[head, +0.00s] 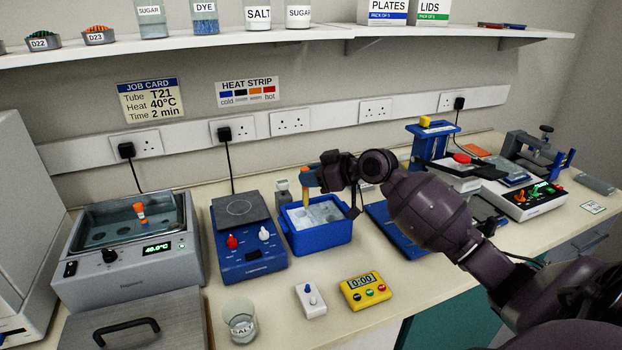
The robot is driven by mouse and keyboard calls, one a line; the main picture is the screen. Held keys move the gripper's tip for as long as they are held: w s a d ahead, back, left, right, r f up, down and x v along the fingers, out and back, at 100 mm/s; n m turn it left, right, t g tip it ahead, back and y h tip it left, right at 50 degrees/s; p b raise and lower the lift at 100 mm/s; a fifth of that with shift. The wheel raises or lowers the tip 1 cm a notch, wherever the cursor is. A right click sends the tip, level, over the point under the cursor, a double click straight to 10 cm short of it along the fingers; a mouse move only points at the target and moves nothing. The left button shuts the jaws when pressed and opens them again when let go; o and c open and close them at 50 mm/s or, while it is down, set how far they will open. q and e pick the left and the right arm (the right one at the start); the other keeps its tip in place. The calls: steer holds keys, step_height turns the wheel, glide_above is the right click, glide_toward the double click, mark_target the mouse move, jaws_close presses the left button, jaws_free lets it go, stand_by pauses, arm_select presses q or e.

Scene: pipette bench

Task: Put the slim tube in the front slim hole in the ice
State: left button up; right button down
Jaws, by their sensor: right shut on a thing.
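The slim tube (306,197) has an orange cap and a yellowish body. My right gripper (313,178) is shut on it near the cap and holds it roughly upright over the ice box. The blue ice box (318,240) holds pale ice (328,211) with darker hole marks. The tube's lower end is at the left part of the ice; I cannot tell whether it is above the surface or in a hole. My left gripper is not in view.
A water bath (125,270) with another orange-capped tube (140,210) stands at left. A blue hotplate (248,262) is just left of the ice box. A yellow timer (366,292), white switch box (311,300) and glass beaker (240,322) stand in front.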

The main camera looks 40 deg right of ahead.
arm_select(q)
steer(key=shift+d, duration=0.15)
arm_select(e)
steer(key=shift+s+d, duration=0.15)
steer(key=shift+s, duration=0.05)
steer(key=shift+f+b, duration=2.15)
steer(key=shift+f, duration=0.75)
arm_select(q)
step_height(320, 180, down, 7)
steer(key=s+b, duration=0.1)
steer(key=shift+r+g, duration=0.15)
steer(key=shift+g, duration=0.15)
arm_select(e)
steer(key=shift+f, duration=1.05)
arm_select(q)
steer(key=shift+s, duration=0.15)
arm_select(e)
steer(key=shift+f, duration=0.15)
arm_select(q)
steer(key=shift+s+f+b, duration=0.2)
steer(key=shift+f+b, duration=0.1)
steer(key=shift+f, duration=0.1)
arm_select(e)
steer(key=shift+f, duration=0.3)
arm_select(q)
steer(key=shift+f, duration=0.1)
arm_select(e)
steer(key=shift+f, duration=0.1)
